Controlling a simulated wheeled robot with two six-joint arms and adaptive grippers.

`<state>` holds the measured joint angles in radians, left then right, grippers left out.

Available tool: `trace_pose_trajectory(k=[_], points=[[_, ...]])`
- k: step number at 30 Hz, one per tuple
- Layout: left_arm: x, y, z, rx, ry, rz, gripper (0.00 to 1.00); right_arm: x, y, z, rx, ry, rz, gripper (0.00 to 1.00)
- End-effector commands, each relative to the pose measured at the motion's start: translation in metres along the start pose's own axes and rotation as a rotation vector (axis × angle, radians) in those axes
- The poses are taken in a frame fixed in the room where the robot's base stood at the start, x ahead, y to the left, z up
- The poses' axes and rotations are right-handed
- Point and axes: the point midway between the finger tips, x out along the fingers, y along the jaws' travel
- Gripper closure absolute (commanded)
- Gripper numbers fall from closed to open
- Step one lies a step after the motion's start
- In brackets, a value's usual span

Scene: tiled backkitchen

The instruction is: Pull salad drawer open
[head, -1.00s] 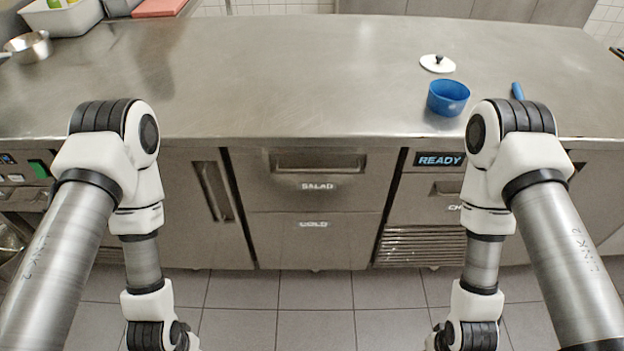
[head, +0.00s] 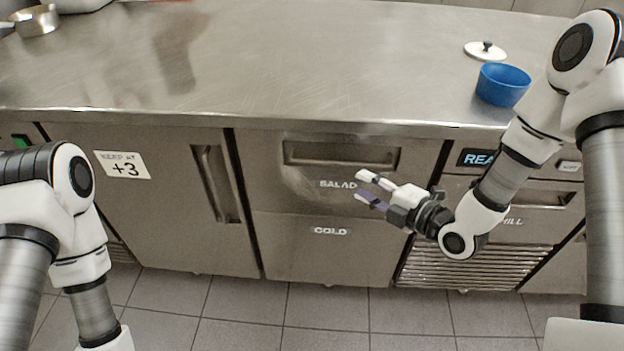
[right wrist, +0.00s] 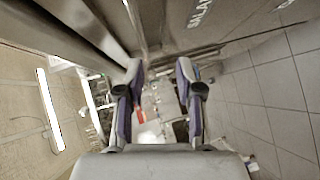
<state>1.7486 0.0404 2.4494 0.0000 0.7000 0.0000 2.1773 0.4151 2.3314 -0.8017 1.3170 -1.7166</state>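The salad drawer (head: 310,180) is a steel front with a recessed handle slot (head: 340,154) along its top and the label SALAD. It looks shut, flush above the drawer marked COLD (head: 300,250). My right gripper (head: 364,187) is open and empty, in front of the drawer's right part, below the handle slot and over the label's end.
A blue bowl (head: 502,85) and a white lid (head: 485,51) with a black knob stand on the steel counter (head: 300,70) above. A metal pan (head: 38,20) is at the far left. The tiled floor (head: 240,300) before the drawers is clear.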

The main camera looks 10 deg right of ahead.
Motion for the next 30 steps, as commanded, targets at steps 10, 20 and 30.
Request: trace_pose_trajectory(k=[10, 20, 30], points=[[0.024, 0.0, -0.001, 0.001, 0.001, 0.0, 0.6, 0.024, 0.017, 0.012, -0.018, -0.018, 0.072, 0.64], [0.026, 0.0, 0.0, 0.0, 0.001, 0.0, 0.6, 0.078, 0.021, 0.013, -0.014, -0.02, 0.072, 0.64], [0.026, 0.0, 0.0, 0.0, 0.001, 0.0, 0.6, 0.081, 0.021, 0.014, -0.01, -0.021, 0.071, 0.89]])
